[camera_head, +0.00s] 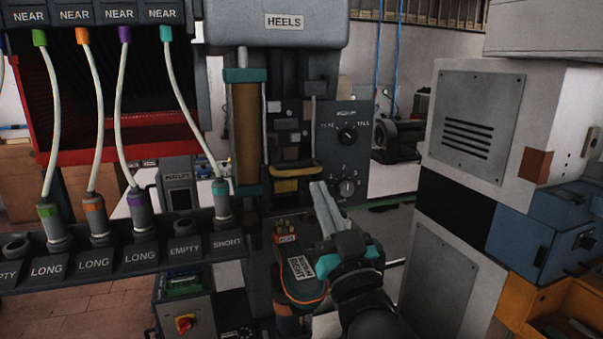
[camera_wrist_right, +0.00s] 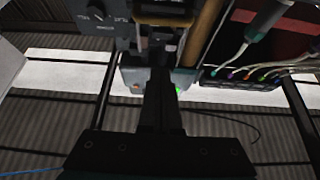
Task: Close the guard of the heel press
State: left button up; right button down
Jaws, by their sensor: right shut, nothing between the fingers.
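The heel press (camera_head: 285,22) stands at the centre of the head view, marked HEELS. A tall amber panel (camera_head: 246,130) with teal ends, which looks like the guard, is at the left side of its work opening. The opening's dark inside and a yellow bar (camera_head: 293,171) low in it show uncovered. My right gripper (camera_head: 326,208) is shut and empty, in front of and below the opening, right of the amber panel and apart from it. In the right wrist view its fingers (camera_wrist_right: 160,100) point at the press, with the amber panel (camera_wrist_right: 205,32) beyond. My left gripper is not in view.
A dial panel (camera_head: 346,150) is at the opening's right. At left, a rack (camera_head: 120,258) holds several plugs with pale cables hanging from above. A grey cabinet (camera_head: 470,115) and blue box (camera_head: 540,232) stand at right. Some floor shows between press and cabinet.

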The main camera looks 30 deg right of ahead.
aim_at(296, 192)
jog(key=p+x, duration=0.3)
jog(key=x, duration=0.7)
jog(key=shift+w+f+b, duration=0.15)
jog(key=shift+f, duration=0.8)
jog(key=shift+w+f+b, duration=0.15)
jog(key=shift+f, duration=0.8)
notch_tip(296, 192, down, 7)
jog(key=b, duration=0.5)
